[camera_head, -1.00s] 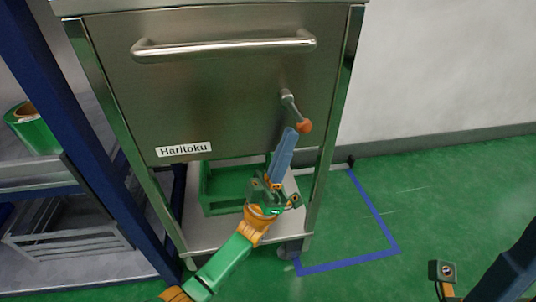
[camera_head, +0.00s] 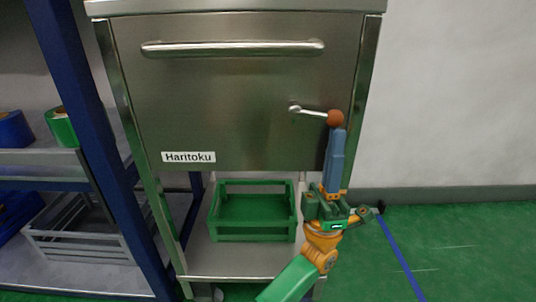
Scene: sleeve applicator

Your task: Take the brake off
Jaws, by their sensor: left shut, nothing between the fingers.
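The brake lever (camera_head: 316,113) is a short metal arm on the front of the steel machine (camera_head: 235,105). It ends in an orange-brown knob (camera_head: 335,118) and now points right, close to level. My left gripper (camera_head: 338,132) is shut, with its blue fingers pointing up and their tips at the underside of the knob. Nothing shows between the fingers. The tips look in contact with the knob, but I cannot tell for sure. My right gripper does not show.
A steel bar handle (camera_head: 233,48) runs across the machine above the lever. A green crate (camera_head: 253,230) sits on the lower shelf. A blue-framed rack (camera_head: 85,130) with tape rolls stands at the left. Green floor (camera_head: 450,250) is clear at the right.

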